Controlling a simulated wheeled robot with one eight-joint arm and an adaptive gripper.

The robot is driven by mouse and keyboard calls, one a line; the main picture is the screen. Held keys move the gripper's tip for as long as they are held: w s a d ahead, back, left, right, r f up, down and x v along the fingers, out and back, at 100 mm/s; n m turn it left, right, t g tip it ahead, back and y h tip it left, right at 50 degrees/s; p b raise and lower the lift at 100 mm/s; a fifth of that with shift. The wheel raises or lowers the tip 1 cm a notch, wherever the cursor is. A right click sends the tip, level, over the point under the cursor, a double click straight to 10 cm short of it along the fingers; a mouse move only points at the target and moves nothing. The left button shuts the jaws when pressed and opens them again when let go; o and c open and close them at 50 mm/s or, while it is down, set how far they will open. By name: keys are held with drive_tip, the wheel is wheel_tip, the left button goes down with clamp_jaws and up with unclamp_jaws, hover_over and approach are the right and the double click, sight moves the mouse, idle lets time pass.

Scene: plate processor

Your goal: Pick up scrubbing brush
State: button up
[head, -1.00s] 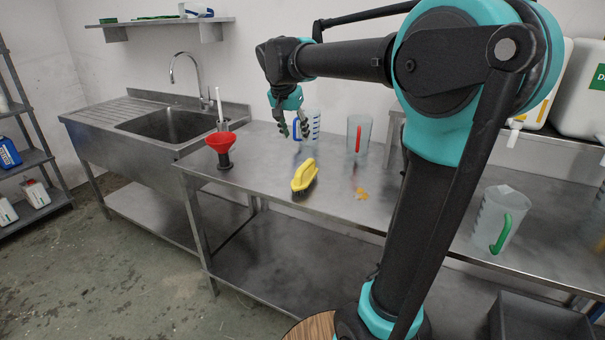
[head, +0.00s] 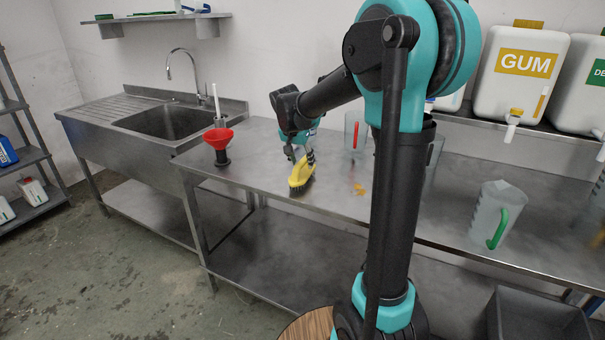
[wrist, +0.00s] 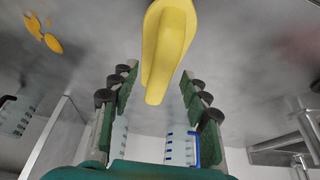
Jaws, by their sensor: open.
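The yellow scrubbing brush (head: 300,175) with dark bristles lies on the steel table (head: 255,160), near its front edge. In the wrist view the brush (wrist: 168,45) runs from the top edge down to between the fingertips, its handle uppermost. My gripper (head: 300,156) is just above and behind the brush in the head view, pointing down. In the wrist view my gripper (wrist: 157,85) is open, with green-padded fingers on either side of the handle's end and a gap on both sides. The bristles are hidden in the wrist view.
A red funnel (head: 219,138) stands left of the brush. A clear jug with a red handle (head: 355,132) is behind it, and a green-handled jug (head: 497,215) is further right. Orange pieces (head: 359,189) lie right of the brush. A blue-handled jug (wrist: 182,148) shows in the wrist view.

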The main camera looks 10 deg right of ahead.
drive_tip(key=shift+x, duration=1.1)
clamp_jaws()
drive_tip(key=shift+r, duration=0.1)
wheel_tip(320, 180, up, 20)
